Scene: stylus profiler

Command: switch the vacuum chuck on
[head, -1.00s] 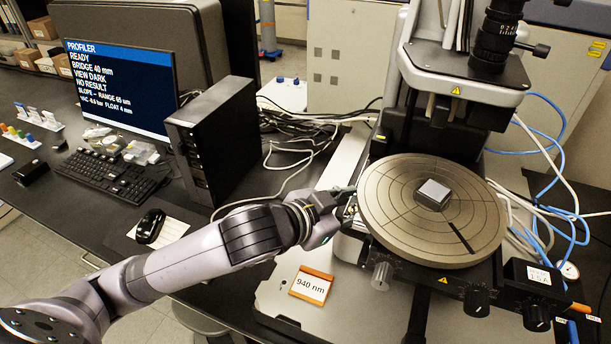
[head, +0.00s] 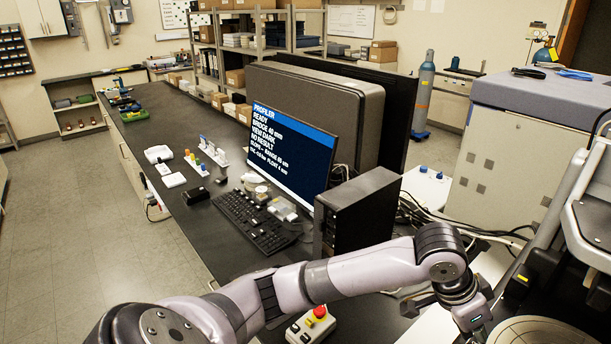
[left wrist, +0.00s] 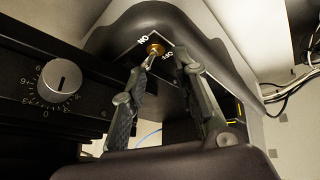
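A small toggle switch (left wrist: 154,49) with a brass collar shows in the left wrist view, on a dark panel marked ON and OFF. My left gripper (left wrist: 167,63) has its two fingers apart at the switch, one on either side. The left finger is very near or touching the lever; I cannot tell which. The lever's setting is unclear. In the head view my left gripper (head: 476,318) is by the round chuck (head: 540,333), whose edge shows at the bottom right; the fingertips and switch are hidden there. My right gripper is out of view.
A numbered dial knob (left wrist: 61,80) is left of the switch in the wrist view. A black computer case (head: 355,215) and a red stop button (head: 319,312) are near my arm.

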